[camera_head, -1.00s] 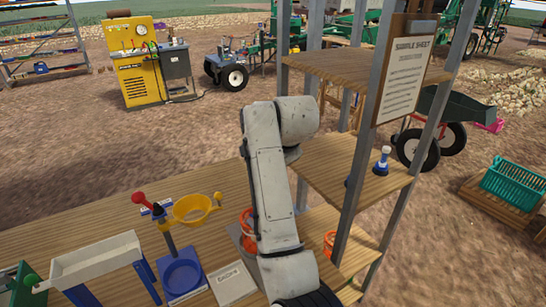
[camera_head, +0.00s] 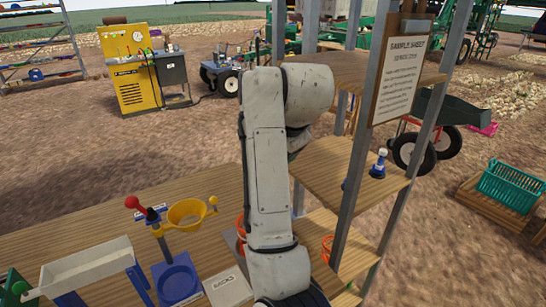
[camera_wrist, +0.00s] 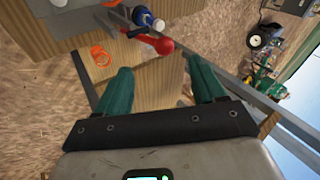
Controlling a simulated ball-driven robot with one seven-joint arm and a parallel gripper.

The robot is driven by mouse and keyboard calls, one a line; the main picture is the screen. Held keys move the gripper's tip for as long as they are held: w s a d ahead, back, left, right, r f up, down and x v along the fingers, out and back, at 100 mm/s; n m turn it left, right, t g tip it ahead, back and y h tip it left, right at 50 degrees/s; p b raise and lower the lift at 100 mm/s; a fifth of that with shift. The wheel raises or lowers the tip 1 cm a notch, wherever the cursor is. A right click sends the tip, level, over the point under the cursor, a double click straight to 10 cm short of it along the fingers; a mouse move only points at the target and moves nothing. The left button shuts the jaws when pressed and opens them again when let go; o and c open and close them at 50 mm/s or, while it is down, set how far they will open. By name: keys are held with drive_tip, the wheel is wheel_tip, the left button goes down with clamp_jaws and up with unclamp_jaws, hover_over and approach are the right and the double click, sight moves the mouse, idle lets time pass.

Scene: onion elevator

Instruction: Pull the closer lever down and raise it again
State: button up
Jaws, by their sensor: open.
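A lever with a red ball knob (camera_head: 132,202) stands at the left on the bench, above a blue round base (camera_head: 178,282) and beside a yellow ring (camera_head: 188,214). The distance to the knob cannot be told. In the head view the gripper is hidden by my arm or out of view.
A wooden shelf with metal posts (camera_head: 358,160) stands right of my arm, holding a blue-and-white object (camera_head: 379,164) and bearing a sample sheet (camera_head: 402,75). Orange ring-like items sit low nearby (camera_wrist: 100,56). A white tray (camera_head: 88,264) stands at the bench's left.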

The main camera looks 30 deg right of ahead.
drive_tip(key=shift+v, duration=1.25)
drive_tip(key=s+d+f+n+g, duration=0.1)
drive_tip(key=s+f+n, duration=0.3)
drive_tip(key=s+f, duration=0.55)
drive_tip(key=s+f+n+g, duration=0.2)
drive_tip(key=s+f+n, duration=0.2)
drive_tip(key=f, duration=1)
drive_tip(key=s+a+f+n+g, duration=0.1)
drive_tip(key=s+f, duration=0.3)
drive_tip(key=s, duration=0.4)
drive_tip(key=s+a+f+n+g+y, duration=0.1)
drive_tip(key=s+f+n, duration=0.3)
drive_tip(key=s, duration=0.4)
drive_tip(key=s+a+f+n+g, duration=0.1)
drive_tip(key=s+a+f+n, duration=0.1)
drive_tip(key=s+f, duration=0.3)
drive_tip(key=s+n, duration=0.1)
drive_tip(key=s, duration=0.2)
drive_tip(key=shift+s+a+f, duration=0.25)
drive_tip(key=shift+a+f, duration=0.05)
drive_tip(key=shift+a, duration=0.1)
